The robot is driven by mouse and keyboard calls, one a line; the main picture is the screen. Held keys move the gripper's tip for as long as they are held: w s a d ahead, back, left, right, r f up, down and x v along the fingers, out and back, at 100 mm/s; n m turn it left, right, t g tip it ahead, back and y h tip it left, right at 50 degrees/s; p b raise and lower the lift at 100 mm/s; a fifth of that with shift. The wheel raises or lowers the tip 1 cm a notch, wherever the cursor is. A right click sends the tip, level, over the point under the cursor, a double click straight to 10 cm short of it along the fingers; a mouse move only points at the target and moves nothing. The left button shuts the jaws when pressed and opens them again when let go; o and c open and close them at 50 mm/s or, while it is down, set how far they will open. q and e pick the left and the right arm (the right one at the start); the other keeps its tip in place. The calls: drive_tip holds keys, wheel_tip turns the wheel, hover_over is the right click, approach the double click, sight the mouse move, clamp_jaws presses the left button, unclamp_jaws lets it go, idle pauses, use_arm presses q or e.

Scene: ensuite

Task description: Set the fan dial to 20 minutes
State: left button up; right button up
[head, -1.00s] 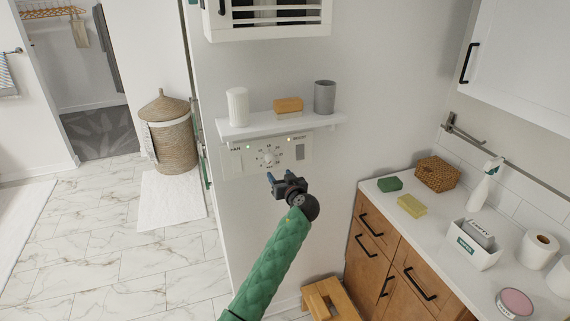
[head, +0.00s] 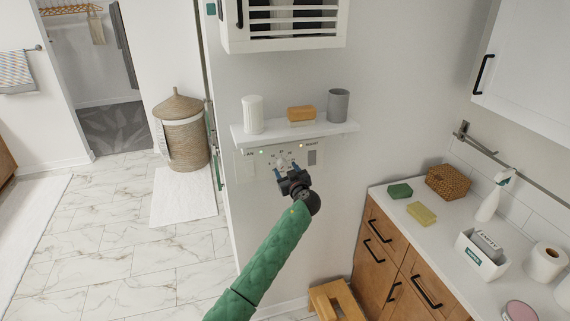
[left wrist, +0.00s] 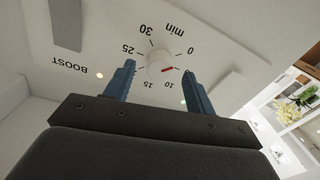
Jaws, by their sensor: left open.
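The fan dial panel (head: 246,168) is on the wall under a white shelf. Its white round dial (left wrist: 157,60) has a red pointer mark aimed toward the lower right in the left wrist view, between the 0 and the 10. The numbers 0, 10, 15, 25 and 30 show around it; the 20 and 5 are hidden behind my fingers. My left gripper (head: 286,171) is open in front of the panel, with one blue finger on each side of the dial and gaps between. I cannot tell how far the fingertips are from the panel. My right gripper is not in view.
The shelf (head: 296,131) above the panel holds a white ribbed cup (head: 252,114), an orange-brown block (head: 301,115) and a grey cup (head: 339,105). A counter (head: 440,215) with several items stands at the right. A wooden stool (head: 336,300) is below.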

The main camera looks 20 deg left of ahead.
use_arm(q)
drive_tip(key=shift+p+x, duration=0.4)
drive_tip(key=shift+x, duration=0.6)
drive_tip(key=shift+c, duration=0.4)
